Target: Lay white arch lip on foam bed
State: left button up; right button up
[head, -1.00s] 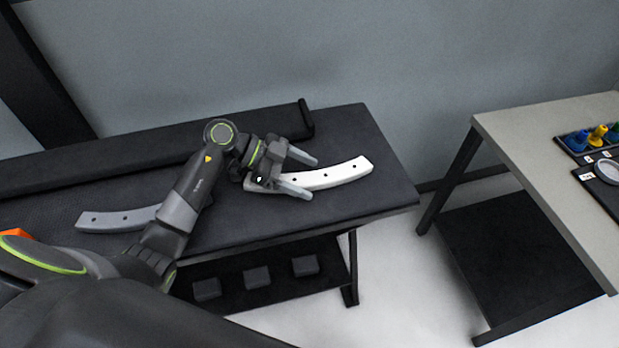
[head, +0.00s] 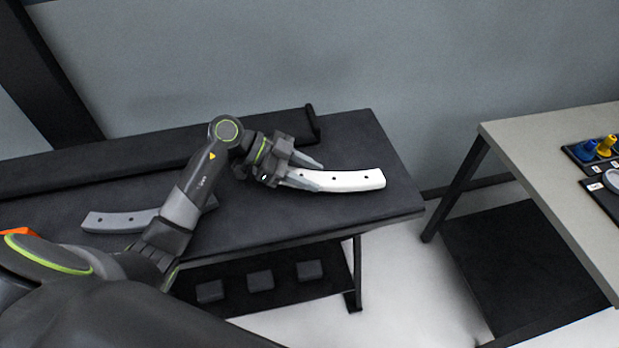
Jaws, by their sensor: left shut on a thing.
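The white arch lip (head: 345,180) is a curved white strip with several dark holes. It is at the right part of the black foam bed (head: 385,145) in the head view. My left gripper (head: 312,173) is shut on its left end, with the fingers on either side of it. The left end is partly hidden by the gripper. I cannot tell whether the strip touches the foam or is just above it. My right gripper is not in view.
A grey arch lip (head: 115,221) lies on the bed at left, partly behind my arm. A dark padded bar (head: 100,168) runs along the back. Small dark blocks (head: 260,280) sit on the lower shelf. A grey table (head: 545,165) with coloured items stands right, across a floor gap.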

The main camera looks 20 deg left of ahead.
aim_at(308, 176)
pick_arm(q)
notch_tip(308, 176, up, 8)
jog(key=shift+f, duration=0.1)
jog(key=shift+s+a+t+p, duration=0.2)
jog(key=shift+s+t+p, duration=0.1)
jog(key=shift+p, duration=0.05)
jog(key=s+a+r+n+t+y+p, duration=0.2)
jog(key=s+r+n+t, duration=0.1)
jog(key=s, duration=0.5)
jog(key=shift+s+n+t, duration=0.35)
jog(key=shift+n+t, duration=0.25)
jog(key=shift+n, duration=0.3)
